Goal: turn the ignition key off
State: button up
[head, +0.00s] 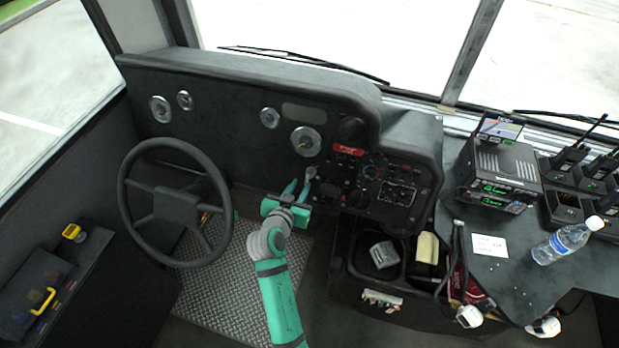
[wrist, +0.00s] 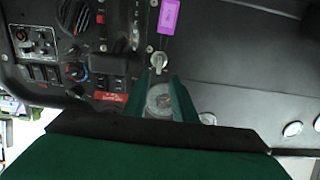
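The ignition key (wrist: 158,62) is a small silver-grey piece on the black dashboard panel, and it also shows in the head view (head: 311,172). A purple tag (wrist: 168,17) is beside it in the wrist view. In the head view my gripper (head: 298,187) is at the dashboard, right of the steering wheel (head: 177,206). The key's exact turn angle is too small to read.
A switch panel (head: 398,194) with knobs is right of the key. Round gauges (head: 306,141) are on the dashboard above. A side console (head: 520,275) at the right carries radios (head: 500,170) and a water bottle (head: 562,243). The space above the floor plate (head: 205,285) is open.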

aim_at(306, 179)
jog(key=shift+x, duration=3.15)
jog(key=shift+d, duration=0.25)
